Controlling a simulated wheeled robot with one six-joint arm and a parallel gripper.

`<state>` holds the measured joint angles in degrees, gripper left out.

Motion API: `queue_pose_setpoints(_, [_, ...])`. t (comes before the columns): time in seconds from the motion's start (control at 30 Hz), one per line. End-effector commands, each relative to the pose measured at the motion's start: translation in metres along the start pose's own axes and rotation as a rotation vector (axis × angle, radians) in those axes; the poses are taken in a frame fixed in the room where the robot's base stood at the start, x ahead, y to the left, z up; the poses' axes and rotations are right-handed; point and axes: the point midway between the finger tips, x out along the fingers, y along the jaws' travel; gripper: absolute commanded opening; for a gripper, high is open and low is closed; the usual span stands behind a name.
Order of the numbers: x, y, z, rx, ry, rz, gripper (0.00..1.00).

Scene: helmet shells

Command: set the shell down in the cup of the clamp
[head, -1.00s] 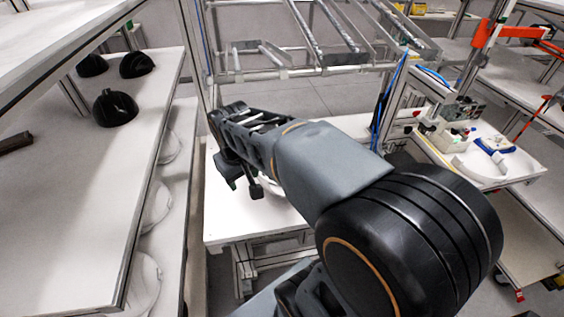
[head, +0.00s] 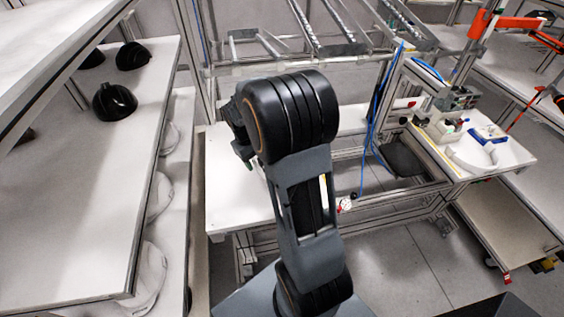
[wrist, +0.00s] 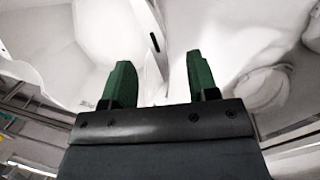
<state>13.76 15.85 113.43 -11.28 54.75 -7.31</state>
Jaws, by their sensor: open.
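My gripper (wrist: 157,62) is open, its two green fingers apart with nothing held between them. White, curved, glossy surfaces that look like shells (wrist: 103,32) fill the wrist view beyond the fingers; I cannot tell how many there are or how far away they lie. In the head view the gripper is mostly hidden behind my arm. White shells (head: 150,275) lie on the lower shelf at the left. A bench fixture (head: 440,125) stands on the right-hand table; I cannot tell whether it is the clamp, and no cup is clearly visible.
Several black shells (head: 114,102) sit on the upper left shelf (head: 75,220). A white table (head: 235,205) stands behind my arm, with a metal rack frame (head: 330,50) above it. Blue hoses (head: 378,125) hang right of my arm. Open floor (head: 400,255) lies at the lower right.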

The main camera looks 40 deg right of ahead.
Motion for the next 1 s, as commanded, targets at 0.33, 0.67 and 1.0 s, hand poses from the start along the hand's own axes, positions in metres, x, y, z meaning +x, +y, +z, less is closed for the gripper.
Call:
queue_pose_setpoints(0.33, [0.03,0.002,-0.003,0.0,-0.005,-0.001,0.54])
queue_pose_setpoints(0.67, [0.056,0.001,-0.004,0.001,0.0,0.0,0.54])
queue_pose_setpoints(1.0, [0.056,0.001,-0.004,0.0,0.001,0.0,0.4])
